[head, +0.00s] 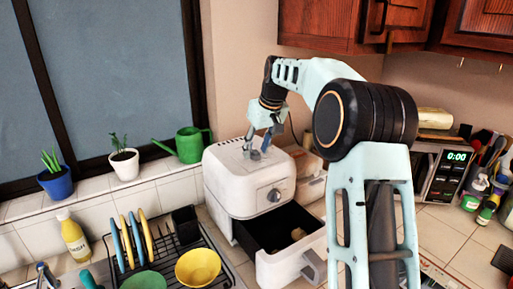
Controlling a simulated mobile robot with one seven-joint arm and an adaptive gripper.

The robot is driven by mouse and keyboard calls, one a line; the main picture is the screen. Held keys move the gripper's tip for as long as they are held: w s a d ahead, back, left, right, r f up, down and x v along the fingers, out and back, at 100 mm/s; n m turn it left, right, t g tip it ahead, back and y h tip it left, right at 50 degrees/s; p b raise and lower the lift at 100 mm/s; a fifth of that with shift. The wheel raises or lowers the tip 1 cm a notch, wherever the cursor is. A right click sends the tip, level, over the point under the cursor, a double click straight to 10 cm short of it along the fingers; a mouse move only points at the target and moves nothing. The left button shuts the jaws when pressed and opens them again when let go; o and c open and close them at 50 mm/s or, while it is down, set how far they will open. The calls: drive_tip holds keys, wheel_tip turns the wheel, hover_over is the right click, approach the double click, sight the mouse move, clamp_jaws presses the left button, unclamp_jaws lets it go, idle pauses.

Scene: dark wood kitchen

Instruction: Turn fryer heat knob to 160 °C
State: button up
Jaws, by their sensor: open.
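The white air fryer (225,187) stands on the tiled counter in the middle of the head view. Its round grey heat knob (274,195) is on the upper front face; its setting is too small to read. The fryer's drawer (290,262) is pulled out, with a dark inside and something small and pale in it. My gripper (258,153) is open and points down over the fryer's top, behind and above the front knob. Small grey parts show at the fingertips; I cannot tell whether the fingers touch the top.
A dish rack (188,262) with plates and a yellow bowl (198,267) stands at the front left. A green watering can (190,145) is on the sill behind. A microwave (442,175) and bottles are at the right. Wooden cabinets (330,22) hang above.

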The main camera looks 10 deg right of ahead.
drive_tip(key=shift+c, duration=0.3)
clamp_jaws()
drive_tip(key=shift+m, duration=0.3)
drive_tip(key=m+h, duration=0.1)
drive_tip(key=m, duration=0.2)
drive_tip(key=shift+a+t, duration=0.2)
drive_tip(key=shift+t, duration=0.1)
drive_tip(key=m+h+p, duration=0.2)
drive_tip(key=m, duration=0.3)
drive_tip(key=shift+a+r, duration=0.1)
drive_tip(key=shift+r, duration=0.05)
drive_tip(key=m+g+h, duration=0.1)
drive_tip(key=m, duration=0.2)
drive_tip(key=m+h+p, duration=0.1)
drive_tip(key=m, duration=0.2)
drive_tip(key=shift+w+a+g, duration=0.1)
drive_tip(key=shift+w+g, duration=0.1)
drive_tip(key=shift+g, duration=0.2)
drive_tip(key=m, duration=0.2)
drive_tip(key=m+g+h, duration=0.1)
drive_tip(key=m, duration=0.2)
drive_tip(key=shift+w+g, duration=0.1)
drive_tip(key=shift+g, duration=0.2)
drive_tip(key=shift+m, duration=0.7)
